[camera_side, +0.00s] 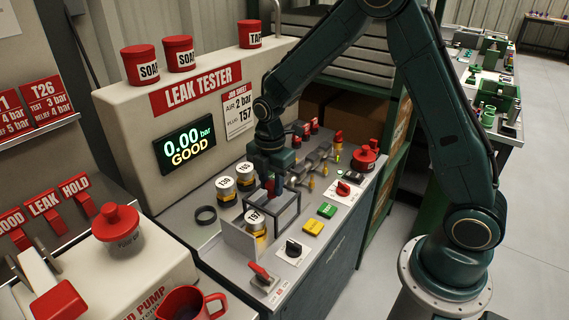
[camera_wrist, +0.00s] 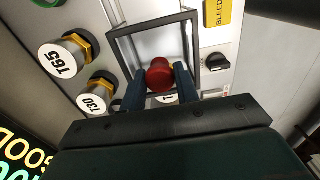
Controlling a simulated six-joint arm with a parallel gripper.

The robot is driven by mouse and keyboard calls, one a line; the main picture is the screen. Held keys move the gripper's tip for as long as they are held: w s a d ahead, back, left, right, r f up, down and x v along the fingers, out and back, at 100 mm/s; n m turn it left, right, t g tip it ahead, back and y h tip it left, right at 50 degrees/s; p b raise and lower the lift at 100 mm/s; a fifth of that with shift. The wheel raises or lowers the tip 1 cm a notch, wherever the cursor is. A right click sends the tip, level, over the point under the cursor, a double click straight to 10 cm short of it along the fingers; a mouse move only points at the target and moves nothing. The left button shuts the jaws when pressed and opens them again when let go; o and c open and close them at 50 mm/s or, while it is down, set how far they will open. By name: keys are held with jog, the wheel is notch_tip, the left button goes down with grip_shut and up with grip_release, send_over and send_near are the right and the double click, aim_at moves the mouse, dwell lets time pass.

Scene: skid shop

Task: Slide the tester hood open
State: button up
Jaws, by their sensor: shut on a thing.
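The tester hood is a dark-framed box with see-through sides (camera_side: 298,212), on the tester's bench top; in the wrist view its frame (camera_wrist: 150,27) surrounds the knob. A red knob (camera_wrist: 158,76) sits on the hood. My gripper (camera_side: 269,186) points down at the hood, its two fingers (camera_wrist: 160,88) shut on the red knob from both sides. A plug (camera_side: 255,220) with a white top label, seemingly T57, stands at the hood's near left end beside a grey upright plate (camera_side: 239,242). In the wrist view that plug is mostly hidden by my fingers.
The leak tester's display (camera_side: 185,146) reads 0.00 bar GOOD. Other plugs (camera_side: 226,190) and a black ring (camera_side: 205,215) stand left of the hood. Yellow (camera_side: 313,227) and green buttons, a black knob (camera_side: 292,248) and a red-handled switch (camera_side: 262,273) lie along the front.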

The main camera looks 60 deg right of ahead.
jog(key=shift+d, duration=0.1)
jog(key=shift+d, duration=2.6)
jog(key=o, duration=0.8)
jog(key=shift+r, duration=0.1)
